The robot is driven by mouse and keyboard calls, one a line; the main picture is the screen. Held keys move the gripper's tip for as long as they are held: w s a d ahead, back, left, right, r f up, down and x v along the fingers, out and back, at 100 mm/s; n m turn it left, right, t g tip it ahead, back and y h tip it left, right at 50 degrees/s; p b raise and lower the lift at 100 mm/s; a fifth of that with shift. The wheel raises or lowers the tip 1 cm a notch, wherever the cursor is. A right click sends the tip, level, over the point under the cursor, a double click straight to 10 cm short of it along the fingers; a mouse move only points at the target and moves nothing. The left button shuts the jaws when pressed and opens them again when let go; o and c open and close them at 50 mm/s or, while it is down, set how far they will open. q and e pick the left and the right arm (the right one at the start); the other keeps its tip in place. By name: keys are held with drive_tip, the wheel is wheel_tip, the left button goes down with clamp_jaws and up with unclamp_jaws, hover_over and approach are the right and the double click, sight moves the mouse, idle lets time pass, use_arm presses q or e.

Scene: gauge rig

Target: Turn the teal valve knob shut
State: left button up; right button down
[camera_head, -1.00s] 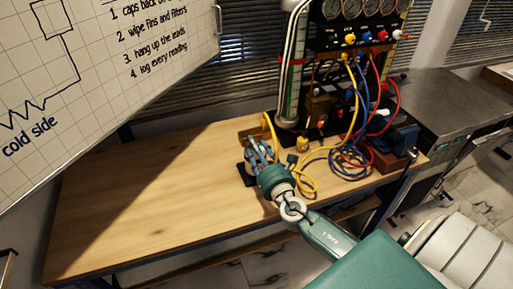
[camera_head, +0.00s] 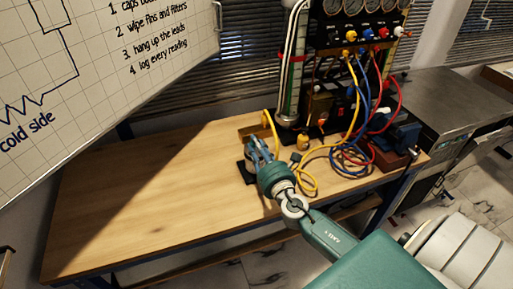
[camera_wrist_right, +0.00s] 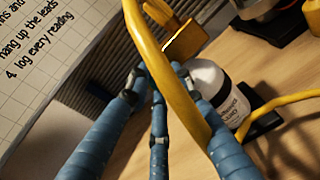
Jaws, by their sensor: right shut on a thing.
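My right gripper (camera_head: 256,146) has blue jointed fingers and reaches down over the back of the wooden bench. A yellow hose (camera_wrist_right: 163,65) runs across the wrist view, very close to the middle and right fingers. It arches beside the fingers in the head view (camera_head: 267,119). A white labelled bottle (camera_wrist_right: 208,82) stands just beyond the right finger. My left gripper is not in view.
The gauge panel (camera_head: 355,40) stands at the back of the bench (camera_head: 150,200), with yellow, blue and red hoses (camera_head: 350,155) hanging to its right front. A small brass-coloured piece (camera_head: 303,142) stands near the gripper. A whiteboard (camera_head: 90,90) hangs at the left. The bench's left half is clear.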

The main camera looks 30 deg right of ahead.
drive_tip(key=m+b, duration=0.2)
drive_tip(key=m, duration=1.3)
drive_tip(key=shift+f+m+b, duration=0.1)
drive_tip(key=shift+m+b, duration=0.3)
idle(0.3)
drive_tip(key=c, duration=1.5)
unclamp_jaws()
drive_tip(key=shift+c, duration=0.2)
drive_tip(key=v, duration=1.2)
